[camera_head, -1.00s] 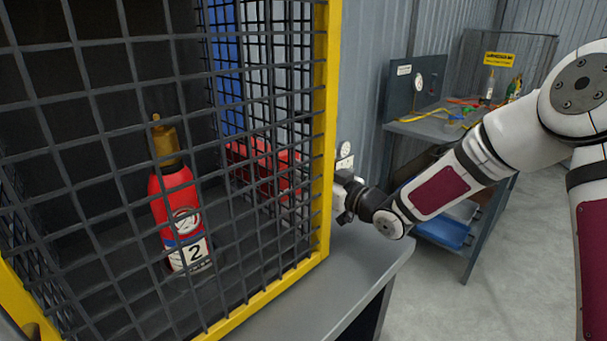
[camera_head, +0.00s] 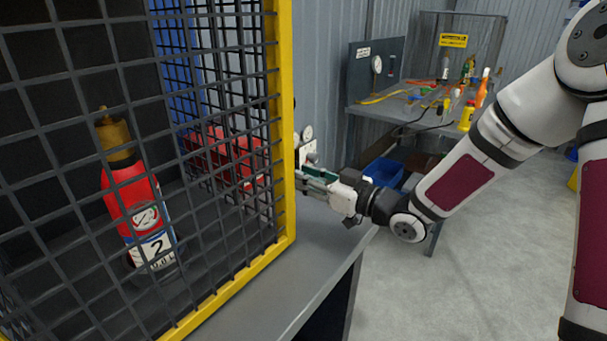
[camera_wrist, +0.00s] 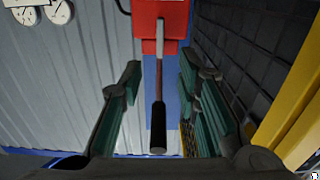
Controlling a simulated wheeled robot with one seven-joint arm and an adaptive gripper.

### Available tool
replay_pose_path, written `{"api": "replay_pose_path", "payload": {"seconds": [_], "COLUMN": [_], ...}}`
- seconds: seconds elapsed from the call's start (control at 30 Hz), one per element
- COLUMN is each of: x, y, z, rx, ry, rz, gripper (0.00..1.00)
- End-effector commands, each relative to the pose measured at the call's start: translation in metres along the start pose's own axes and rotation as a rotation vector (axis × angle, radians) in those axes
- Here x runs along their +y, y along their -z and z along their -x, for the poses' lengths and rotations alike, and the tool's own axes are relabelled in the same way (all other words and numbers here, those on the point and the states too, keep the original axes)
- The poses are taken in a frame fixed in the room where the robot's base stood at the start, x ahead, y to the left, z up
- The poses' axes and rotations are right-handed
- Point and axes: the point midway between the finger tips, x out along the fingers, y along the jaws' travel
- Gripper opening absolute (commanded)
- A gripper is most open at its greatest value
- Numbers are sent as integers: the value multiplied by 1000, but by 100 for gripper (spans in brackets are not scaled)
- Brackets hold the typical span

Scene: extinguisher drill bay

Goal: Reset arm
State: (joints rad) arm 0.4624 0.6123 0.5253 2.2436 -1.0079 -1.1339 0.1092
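My gripper (camera_head: 308,180) is to the right of the cage's yellow corner post, with its fingers pointing left in the head view. In the wrist view my gripper (camera_wrist: 160,88) is open, with two green-padded fingers apart. A lever with a black grip (camera_wrist: 158,128) shows between the fingers, with clear gaps on both sides. Its rod runs up to a red box (camera_wrist: 162,28). I cannot tell how deep the lever lies between the fingers. In the head view I cannot make the lever out.
A mesh cage with a yellow frame (camera_head: 284,120) holds a red extinguisher marked 2 (camera_head: 130,195). The cage stands on a grey bench (camera_head: 325,245). A cluttered worktable (camera_head: 400,110) stands behind my arm. Grey floor (camera_head: 400,300) is free at the right.

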Motion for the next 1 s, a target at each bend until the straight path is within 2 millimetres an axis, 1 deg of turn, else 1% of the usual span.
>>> {"api": "replay_pose_path", "payload": {"seconds": [0.13,0.23,0.27,0.37,0.47,0.5,0.57,0.6,0.67,0.7,0.77,0.8,0.87,0.9,0.97,1.0], "x": [2,9,12,27,40,45,49,50,49,46,40,33,20,10,-10,-24], "y": [-2,-6,-8,-12,-11,-9,-4,0,6,10,18,22,28,32,36,38], "z": [1,5,8,26,55,69,92,108,134,152,179,197,224,242,267,283], "rx": [-41,-138,-179,-346,-511,-572,-658,-713,-789,-837,-904,-945,-1002,-1037,-1086,-1116], "ry": [-18,-64,-85,-183,-298,-347,-420,-468,-540,-584,-649,-690,-745,-777,-817,-839], "rz": [16,53,68,118,149,155,153,148,131,114,82,54,3,-35,-100,-149], "gripper": [30,30,30,30,30,30,30,30,30,30,30,30,30,30,30,30]}}
